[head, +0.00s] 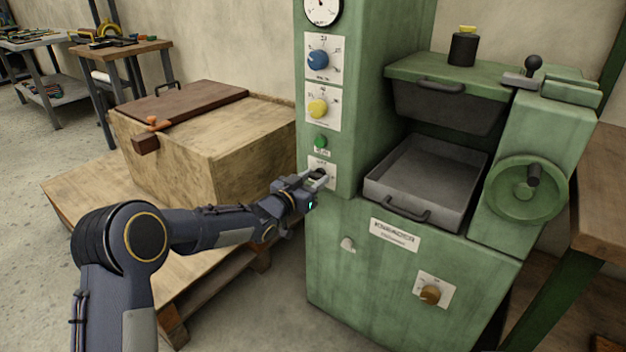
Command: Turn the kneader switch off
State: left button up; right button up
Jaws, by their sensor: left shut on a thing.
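The green kneader machine (375,285) stands in the middle right with a name plate (395,234) on its front. A tall control column on its left bears a blue knob (318,60), a yellow knob (317,108), a green button (320,141) and, lowest, a small white switch plate (318,163). My left gripper (319,176) is at this lowest plate, its fingers closed on the small switch there. The fingers hide most of the switch, so its position cannot be told. My right gripper is not in view.
A wooden crate (240,160) with a brown lid stands on a pallet left of the machine, close to my left arm. A metal tray (425,180), a handwheel (525,190) and a brown knob (430,294) are on the machine. A wooden bench (605,200) stands at the right.

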pick_arm(q)
jog(key=shift+n+p, duration=0.45)
jog(key=shift+n, duration=0.35)
jog(key=n, duration=0.2)
jog(key=shift+a+n+p, duration=0.1)
jog(key=shift+n+p, duration=0.2)
jog(key=shift+p, duration=0.1)
jog(key=n, duration=0.3)
jog(key=shift+n, duration=0.3)
jog(key=shift+f+n, duration=0.1)
jog(key=shift+n, duration=0.9)
jog(key=n, duration=0.2)
jog(key=shift+n+b, duration=0.3)
jog(key=shift+b, duration=0.05)
jog(key=n+b, duration=0.2)
jog(key=n, duration=0.2)
jog(key=shift+n, duration=0.4)
